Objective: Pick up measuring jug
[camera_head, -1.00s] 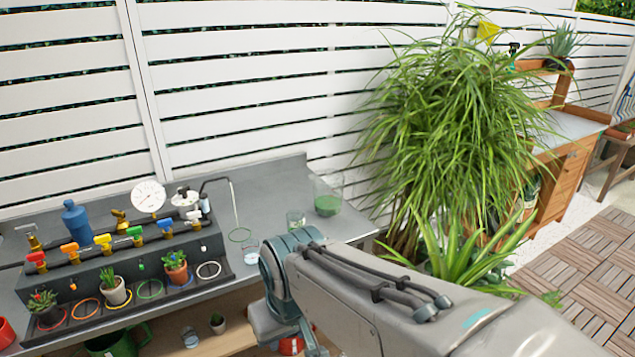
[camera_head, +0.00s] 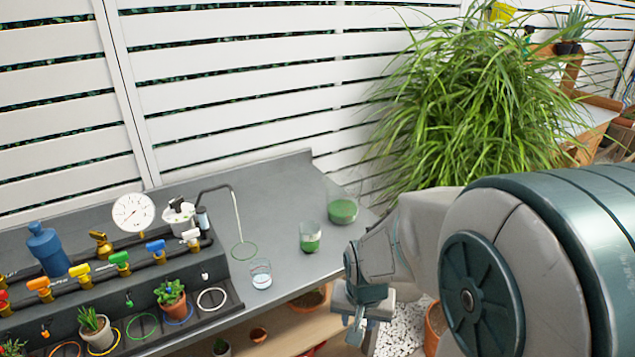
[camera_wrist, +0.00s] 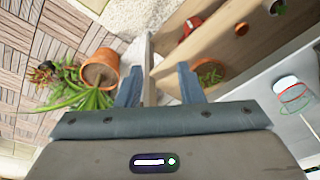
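Three clear vessels stand on the grey bench in the head view: a wide one with green contents (camera_head: 342,209), a medium one with green contents (camera_head: 310,240) and a small one with whitish contents (camera_head: 261,275). I cannot tell for sure which is the measuring jug. A clear vessel with white contents (camera_wrist: 292,94) shows at the right edge of the wrist view. My gripper (camera_head: 357,322) points down beyond the bench's front right edge, apart from the vessels. In the wrist view its two fingers (camera_wrist: 160,86) are spread with nothing between them.
The grey bench (camera_head: 285,187) has a lower shelf (camera_head: 290,333) with pots. A valve rack with potted succulents (camera_head: 171,294) fills its left part. A thin looped stand (camera_head: 240,228) rises behind the small vessel. A large leafy plant (camera_head: 470,110) stands right of the bench.

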